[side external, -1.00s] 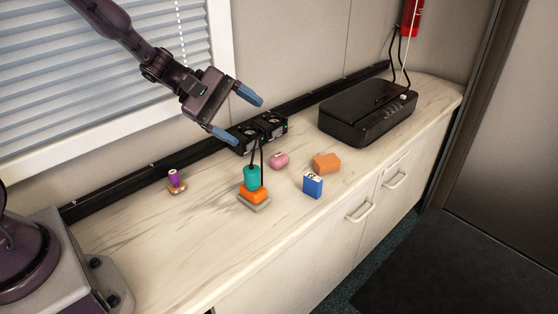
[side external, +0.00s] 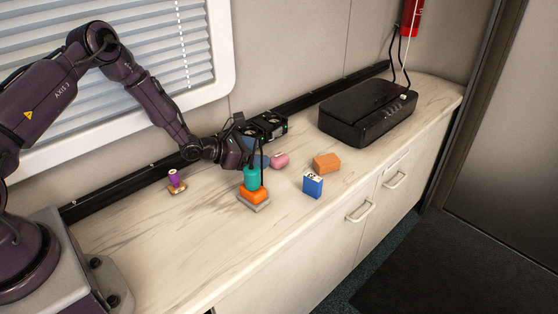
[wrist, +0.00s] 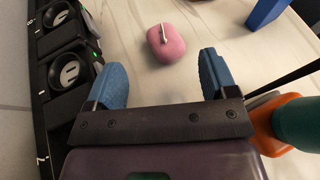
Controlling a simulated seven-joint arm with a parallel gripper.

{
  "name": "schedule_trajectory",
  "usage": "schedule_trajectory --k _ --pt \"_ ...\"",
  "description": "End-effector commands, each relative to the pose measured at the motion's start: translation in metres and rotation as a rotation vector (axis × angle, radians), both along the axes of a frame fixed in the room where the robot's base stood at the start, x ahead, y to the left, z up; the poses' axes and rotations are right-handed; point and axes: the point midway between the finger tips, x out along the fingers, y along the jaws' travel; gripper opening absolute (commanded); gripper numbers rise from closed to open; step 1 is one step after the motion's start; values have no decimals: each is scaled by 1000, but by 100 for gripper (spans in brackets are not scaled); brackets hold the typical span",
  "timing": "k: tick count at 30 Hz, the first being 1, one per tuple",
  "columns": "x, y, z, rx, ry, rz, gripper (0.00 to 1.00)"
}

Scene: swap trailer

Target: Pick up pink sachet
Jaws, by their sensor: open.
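The pink sachet (side external: 279,160) lies on the pale marble-patterned counter, between the black twin-socket unit and the blue box. In the wrist view the rounded pink sachet (wrist: 166,43), with a small light strip on top, sits just beyond the fingertips and roughly between their lines. My gripper (wrist: 164,74) is open, with two blue fingers spread apart and nothing between them. In the side view my gripper (side external: 257,158) is low over the counter, left of the sachet and behind the teal cylinder, which partly hides it.
The black socket unit (wrist: 68,70) is close on the other side. A blue box (side external: 313,185), an orange block (side external: 326,163) and a purple item (side external: 174,179) stand apart.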

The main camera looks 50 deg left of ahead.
Motion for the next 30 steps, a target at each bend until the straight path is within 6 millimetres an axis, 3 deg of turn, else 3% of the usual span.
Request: schedule_trajectory --k 8,15,26,30 --pt "19 -9 -10 -1 1 -1 79" --pt "47 -22 -24 1 -1 -3 79" --pt "54 -24 -27 1 1 -1 79" --pt "54 -24 -27 1 1 -1 46"
